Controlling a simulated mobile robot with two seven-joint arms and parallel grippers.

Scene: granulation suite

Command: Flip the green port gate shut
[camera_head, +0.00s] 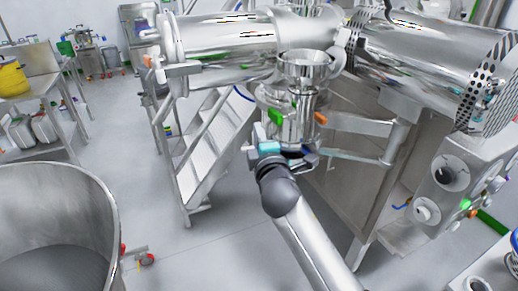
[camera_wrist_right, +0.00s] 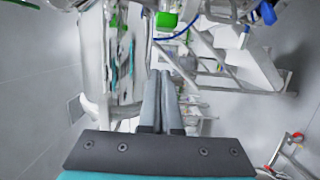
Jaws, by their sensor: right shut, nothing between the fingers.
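A small green gate piece (camera_head: 275,117) sits on the left side of a shiny metal port (camera_head: 306,68) with a funnel-like top. A green block, which looks like the same gate, shows in the right wrist view (camera_wrist_right: 166,19) at the top, ahead of the fingertips. My right gripper (camera_wrist_right: 161,73) is shut and empty, its two fingers pressed together. In the head view its teal and dark body is just below the port, and its fingertips are hard to make out. The gap between fingers and green piece looks small, but contact cannot be told. My left gripper is not in view.
An orange piece (camera_head: 320,118) sits on the port's right side. Large steel cylinders (camera_head: 228,47) lie above. A white stair (camera_head: 205,150) stands left, a control panel (camera_head: 447,180) right, a big steel bowl (camera_head: 100,200) front left. The floor between is clear.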

